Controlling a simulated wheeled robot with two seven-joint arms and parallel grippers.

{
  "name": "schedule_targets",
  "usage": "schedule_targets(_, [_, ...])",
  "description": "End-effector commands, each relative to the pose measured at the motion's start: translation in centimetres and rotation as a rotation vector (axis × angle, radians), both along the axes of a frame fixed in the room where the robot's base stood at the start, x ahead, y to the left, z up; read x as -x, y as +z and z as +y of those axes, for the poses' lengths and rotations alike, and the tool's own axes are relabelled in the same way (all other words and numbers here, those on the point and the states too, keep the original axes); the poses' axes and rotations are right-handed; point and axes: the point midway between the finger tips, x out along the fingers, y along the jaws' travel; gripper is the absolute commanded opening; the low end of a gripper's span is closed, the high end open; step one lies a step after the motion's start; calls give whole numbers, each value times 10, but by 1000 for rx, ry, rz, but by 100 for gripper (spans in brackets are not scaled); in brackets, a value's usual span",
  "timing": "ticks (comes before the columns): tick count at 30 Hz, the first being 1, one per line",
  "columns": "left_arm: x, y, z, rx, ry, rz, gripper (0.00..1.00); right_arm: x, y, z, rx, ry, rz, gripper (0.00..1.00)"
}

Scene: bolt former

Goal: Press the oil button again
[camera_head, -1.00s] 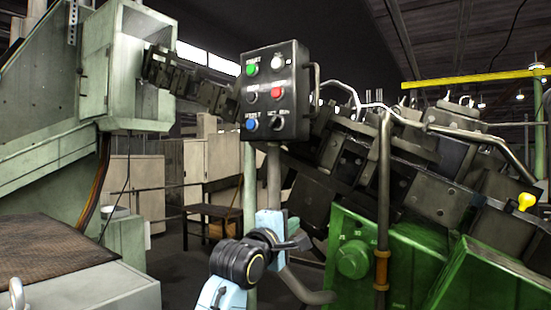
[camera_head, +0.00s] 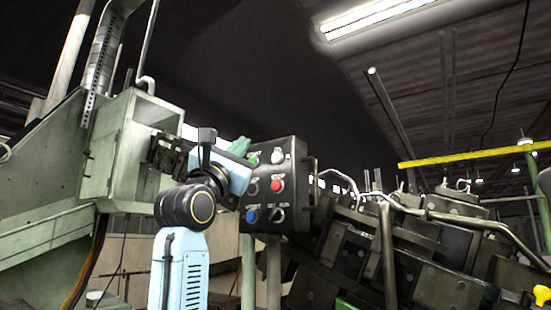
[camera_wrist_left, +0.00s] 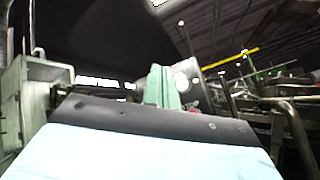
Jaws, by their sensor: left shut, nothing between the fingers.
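The black control box (camera_head: 292,203) stands on posts near the middle of the head view. Its face carries a green button (camera_head: 254,159), a white button (camera_head: 278,156), a red button (camera_head: 277,186), a blue button (camera_head: 251,216) and dark knobs. I cannot read which one is the oil button. My left gripper (camera_head: 241,147) is at the box's upper left, overlapping the area by the green button; contact cannot be told. In the left wrist view its green fingers (camera_wrist_left: 160,86) are shut and empty, with the box face (camera_wrist_left: 196,88) just right of them. My right gripper is not in view.
A pale green machine housing (camera_head: 125,150) stands left of the box. Dark machine blocks with metal pipes (camera_head: 388,250) fill the right side, close to the box. A yellow beam (camera_head: 465,156) crosses behind. Open space lies above the box.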

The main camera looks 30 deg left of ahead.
Motion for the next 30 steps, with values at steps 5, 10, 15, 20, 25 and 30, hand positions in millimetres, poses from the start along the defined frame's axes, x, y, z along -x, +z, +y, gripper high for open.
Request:
schedule_targets(5, [-3,0,0,-1,2,2,0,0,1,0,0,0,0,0])
schedule_targets(10, [-17,1,-2,-1,1,6,0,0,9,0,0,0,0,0])
schedule_targets(15, [-41,2,-3,-2,2,6,0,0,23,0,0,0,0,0])
schedule_targets(20, [-63,2,-5,-3,3,6,0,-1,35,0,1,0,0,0])
schedule_targets(25, [-80,2,-6,-1,1,5,0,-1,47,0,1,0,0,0])
schedule_targets(30, [-88,0,-7,-1,0,3,0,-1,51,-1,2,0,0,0])
